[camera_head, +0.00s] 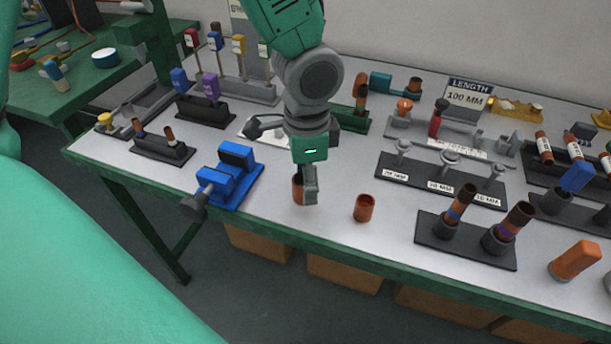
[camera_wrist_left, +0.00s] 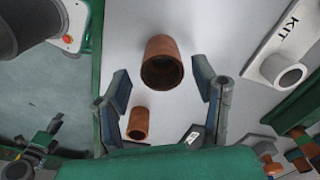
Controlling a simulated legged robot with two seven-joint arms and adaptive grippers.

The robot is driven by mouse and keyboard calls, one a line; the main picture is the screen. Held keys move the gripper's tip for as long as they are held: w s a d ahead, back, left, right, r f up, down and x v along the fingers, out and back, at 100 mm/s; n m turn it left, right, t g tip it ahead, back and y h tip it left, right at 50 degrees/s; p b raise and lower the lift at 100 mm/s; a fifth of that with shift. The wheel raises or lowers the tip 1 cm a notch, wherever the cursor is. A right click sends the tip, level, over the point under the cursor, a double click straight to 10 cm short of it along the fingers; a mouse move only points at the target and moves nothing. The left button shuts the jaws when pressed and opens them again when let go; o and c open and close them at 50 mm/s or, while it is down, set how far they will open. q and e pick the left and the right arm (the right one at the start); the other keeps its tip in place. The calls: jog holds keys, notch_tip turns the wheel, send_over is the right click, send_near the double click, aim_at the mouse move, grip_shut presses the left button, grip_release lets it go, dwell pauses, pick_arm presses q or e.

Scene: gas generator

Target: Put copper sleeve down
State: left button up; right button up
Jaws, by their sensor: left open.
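A copper sleeve (camera_head: 297,188) stands on the grey tabletop, partly hidden by the finger of my left gripper (camera_head: 306,192). The left wrist view shows a larger-looking copper sleeve (camera_wrist_left: 162,62) between the tips of the open left gripper (camera_wrist_left: 160,88), with a visible gap on both sides. A second copper sleeve (camera_head: 364,207) stands on its own to the right in the head view. A smaller-looking copper sleeve (camera_wrist_left: 138,123) shows near the left finger in the wrist view. My right gripper is not in view.
A blue vise (camera_head: 230,175) stands left of the gripper. A dark holder (camera_head: 467,241) with two copper pieces and a length rack (camera_head: 440,180) are to the right. The tabletop around the lone sleeve is clear.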

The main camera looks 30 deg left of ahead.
pick_arm(q)
jog(key=shift+r, duration=0.25)
notch_tip(320, 180, up, 12)
jog(key=p, duration=0.3)
jog(key=shift+f, duration=0.15)
jog(key=shift+a, duration=0.15)
